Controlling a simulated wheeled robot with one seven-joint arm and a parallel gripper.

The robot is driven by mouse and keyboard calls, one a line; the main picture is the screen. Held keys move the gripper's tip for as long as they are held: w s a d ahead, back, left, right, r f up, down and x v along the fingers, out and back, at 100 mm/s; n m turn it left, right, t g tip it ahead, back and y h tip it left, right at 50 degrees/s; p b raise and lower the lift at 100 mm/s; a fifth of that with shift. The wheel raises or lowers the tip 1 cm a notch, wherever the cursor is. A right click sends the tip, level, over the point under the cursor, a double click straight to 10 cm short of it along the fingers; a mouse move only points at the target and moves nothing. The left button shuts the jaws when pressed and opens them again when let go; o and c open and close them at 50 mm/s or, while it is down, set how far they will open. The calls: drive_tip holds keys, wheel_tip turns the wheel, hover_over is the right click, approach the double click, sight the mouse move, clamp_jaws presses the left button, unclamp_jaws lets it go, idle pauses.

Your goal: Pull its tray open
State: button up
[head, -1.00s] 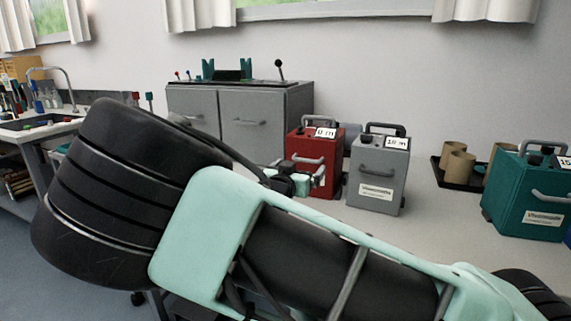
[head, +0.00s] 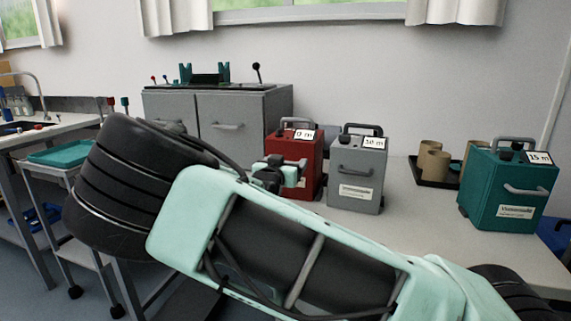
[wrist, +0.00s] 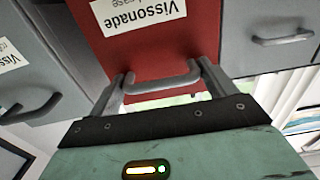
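The red box (head: 288,150) stands on the bench between the grey cabinet and a grey box, with a bar handle on top and a small white tag. Its front bar handle (wrist: 162,82) shows in the wrist view, below a white label reading "Vissonade", upside down. My gripper (wrist: 162,88) is open, with one finger near each end of that handle; I cannot tell whether they touch it. In the head view my gripper (head: 297,172) is in front of the red box and hides its front handle. No open tray shows on the red box.
A grey box (head: 356,180) stands close to the right of the red box, and a teal box (head: 505,195) farther right. A grey cabinet (head: 235,125) is to the left. A black tray (head: 428,180) holds brown cylinders. A trolley bears a teal tray (head: 62,152).

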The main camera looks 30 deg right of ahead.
drive_tip(key=p+v, duration=0.6)
drive_tip(key=v, duration=0.6)
drive_tip(key=shift+a, duration=0.1)
drive_tip(key=o, duration=1.3)
drive_tip(key=shift+s, duration=0.1)
drive_tip(key=v, duration=1.7)
drive_tip(key=shift+a, duration=0.2)
drive_tip(key=shift+f, duration=0.1)
